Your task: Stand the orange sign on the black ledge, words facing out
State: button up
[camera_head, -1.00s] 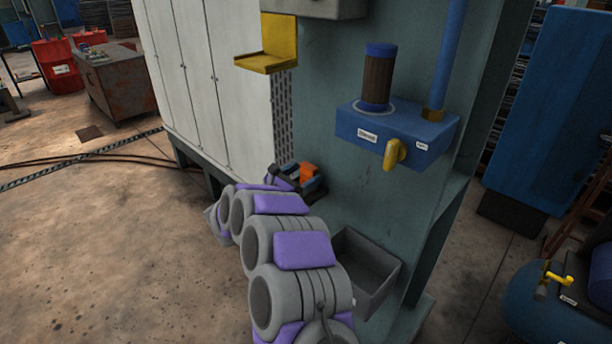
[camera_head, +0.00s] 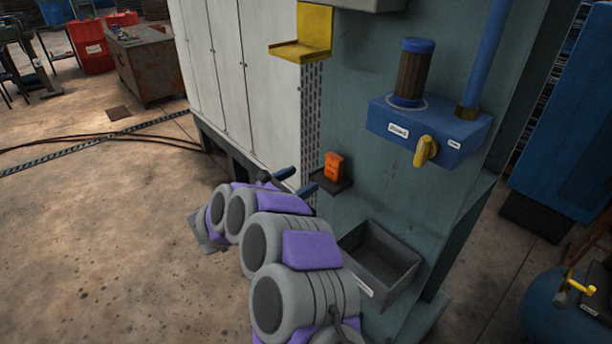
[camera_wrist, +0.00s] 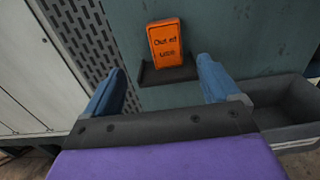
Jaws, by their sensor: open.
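The orange sign (camera_head: 334,167) stands upright on the small black ledge (camera_head: 338,184) on the green-grey cabinet side. In the wrist view the sign (camera_wrist: 165,43) shows dark words, "Out of" above a less clear line, facing my gripper. It leans slightly to the left in that view and its foot is on the ledge (camera_wrist: 150,76). My gripper (camera_head: 296,181) is open and empty, with its blue fingers apart. It is drawn back to the left of the ledge. In the wrist view my gripper (camera_wrist: 160,88) has a finger on either side, with the sign beyond them.
A dark open bin (camera_head: 378,258) is fixed below and right of the ledge. A blue block with a yellow handle (camera_head: 425,150) sticks out above it. A yellow bracket (camera_head: 302,48) is higher up left. Pale lockers (camera_head: 235,70) stand left; open floor lies in front.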

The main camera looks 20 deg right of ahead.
jog(key=w+a+r+n+t+y, duration=0.4)
jog(key=a+r+n+y, duration=0.1)
jog(key=a+n+y, duration=0.25)
jog(key=w+a+r+n+t+y, duration=0.45)
jog(key=a+n+y, duration=0.2)
jog(key=n, duration=0.25)
jog(key=s+a+r+n+g+y, duration=0.3)
jog(key=s+a+n+y, duration=0.65)
jog(key=n, duration=0.55)
jog(key=s+d+f+n+g+h, duration=0.1)
jog(key=s+f+n+g, duration=0.1)
jog(key=s+n, duration=0.35)
jog(key=s+f+n+g, duration=0.2)
jog(key=s, duration=0.7)
jog(key=s+d+f+n+g+h, duration=0.1)
jog(key=s+f+n+g, duration=0.25)
jog(key=s, duration=0.35)
jog(key=s+d+f+n+g+h, duration=0.1)
jog(key=s+d, duration=0.3)
jog(key=s, duration=0.4)
jog(key=s+d+f+n+g+h, duration=0.1)
jog(key=s+d+n+g+h, duration=0.1)
jog(key=s, duration=0.5)
jog(key=s+d+f+n+g+h, duration=0.1)
jog(key=s+d+f+n+g, duration=0.1)
jog(key=s+d, duration=0.5)
jog(key=shift+s+d+n+g, duration=0.45)
jog(key=shift+s+n, duration=0.4)
jog(key=shift+n, duration=0.4)
